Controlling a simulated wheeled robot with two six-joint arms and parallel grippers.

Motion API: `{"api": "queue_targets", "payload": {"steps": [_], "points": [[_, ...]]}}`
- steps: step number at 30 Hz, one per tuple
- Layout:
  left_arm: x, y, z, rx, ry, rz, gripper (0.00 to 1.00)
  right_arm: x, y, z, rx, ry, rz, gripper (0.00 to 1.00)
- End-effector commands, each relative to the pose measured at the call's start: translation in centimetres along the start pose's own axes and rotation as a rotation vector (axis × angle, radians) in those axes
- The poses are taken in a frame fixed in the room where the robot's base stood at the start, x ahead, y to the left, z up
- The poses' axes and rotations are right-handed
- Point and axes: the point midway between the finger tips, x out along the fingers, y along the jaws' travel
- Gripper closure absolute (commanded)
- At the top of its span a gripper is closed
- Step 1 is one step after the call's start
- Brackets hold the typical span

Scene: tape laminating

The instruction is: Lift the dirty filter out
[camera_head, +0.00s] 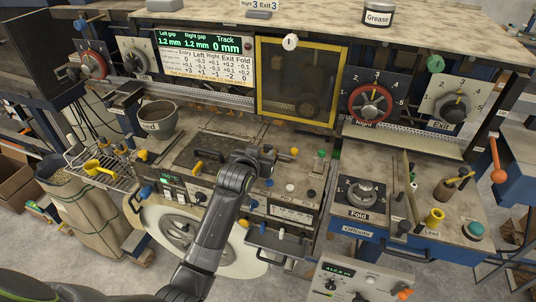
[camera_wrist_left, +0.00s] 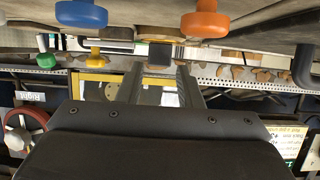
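My left arm comes in from the bottom of the head view, and its gripper (camera_head: 272,156) is over the middle of the bench beside a dark recessed bay (camera_head: 205,152). In the left wrist view the two grey fingers (camera_wrist_left: 160,75) stand apart, with no object clearly held. A small dark block (camera_wrist_left: 160,52) shows between the tips, and I cannot tell its distance. I cannot make out the dirty filter for certain. My right gripper is not in view.
A yellow-framed dark window (camera_head: 298,82) stands behind the gripper. A grey bowl (camera_head: 158,118) and wire rack (camera_head: 98,163) are at left. Several knobs and posts rise nearby, including blue (camera_wrist_left: 82,14) and orange (camera_wrist_left: 205,22) ones. A white disc (camera_head: 180,232) is below.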

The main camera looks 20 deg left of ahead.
Motion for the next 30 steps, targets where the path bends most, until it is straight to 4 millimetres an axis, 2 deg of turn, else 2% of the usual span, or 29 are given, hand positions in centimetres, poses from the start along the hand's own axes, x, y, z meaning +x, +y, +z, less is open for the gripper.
{"api": "queue_targets", "payload": {"steps": [3, 9, 20, 27, 30], "points": [[1.1, 0.1, -0.3, 0.001, -0.003, 0.000, 0.67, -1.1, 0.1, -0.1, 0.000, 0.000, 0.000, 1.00], [2.9, 0.1, -0.1, 0.002, -0.001, 0.000, 0.67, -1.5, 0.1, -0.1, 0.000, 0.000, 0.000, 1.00], [3.4, 0.1, 0.0, 0.000, 0.000, 0.000, 0.67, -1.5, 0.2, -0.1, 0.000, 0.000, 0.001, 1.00], [3.4, 0.1, 0.0, 0.001, 0.000, 0.000, 0.96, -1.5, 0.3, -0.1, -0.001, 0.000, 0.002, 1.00], [3.4, 0.1, 0.0, 0.001, 0.001, 0.000, 0.96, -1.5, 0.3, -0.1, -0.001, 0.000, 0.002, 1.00]]}}
